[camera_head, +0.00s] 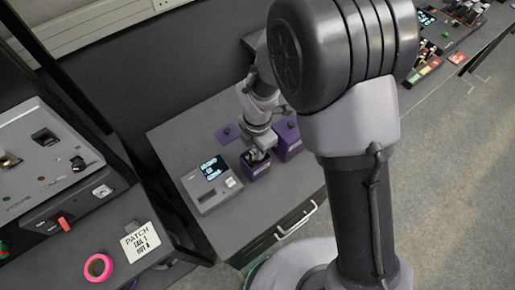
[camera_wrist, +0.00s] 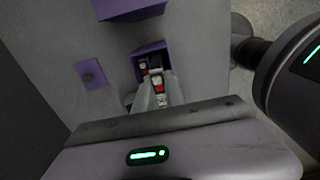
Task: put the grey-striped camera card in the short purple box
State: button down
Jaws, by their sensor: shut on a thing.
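The short purple box (camera_head: 256,172) stands open on the grey cabinet top. My gripper (camera_head: 258,154) is right over its mouth. In the wrist view the fingers (camera_wrist: 156,92) reach down to the box's opening (camera_wrist: 137,66). The card's lower end is at or inside the box mouth; the exact depth is hidden.
A taller purple box (camera_head: 290,142) stands just behind and right. A flat purple lid with a knob (camera_head: 228,133) lies at the left, also in the wrist view (camera_wrist: 91,73). A grey device with a screen (camera_head: 211,184) sits left of the short box.

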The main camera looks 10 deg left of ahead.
jog(key=shift+f, duration=0.15)
jog(key=shift+f+b, duration=0.75)
jog(key=shift+f, duration=0.15)
jog(key=shift+f, duration=0.1)
jog(key=c, duration=1.3)
grip_release()
jog(key=shift+c, duration=1.3)
